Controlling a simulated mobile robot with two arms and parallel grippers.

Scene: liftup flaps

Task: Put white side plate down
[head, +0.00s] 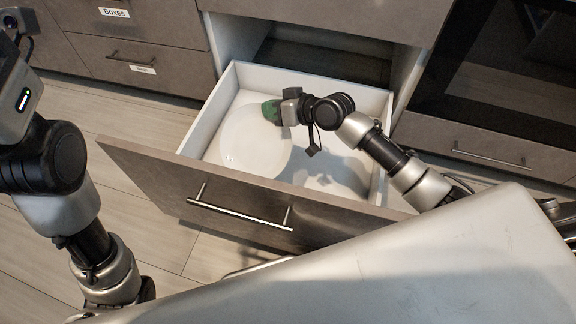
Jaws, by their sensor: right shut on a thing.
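A white side plate (252,145) is inside the open drawer (330,86), in its left and middle part. My right gripper (272,112) reaches into the drawer from the right and is shut on the plate's upper right edge. The gripper's green fingers hide that part of the rim. A shadow lies on the drawer floor to the right of the plate. I cannot tell whether the plate touches the floor. My left arm shows along the left edge, outside the drawer, and its gripper's fingers are not visible.
The drawer's front panel (240,192) with its bar handle (238,213) stands pulled out towards me. The drawer floor (345,172) to the right is bare. Closed drawers (140,65) are at the left, and a dark oven front (505,80) is at the right.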

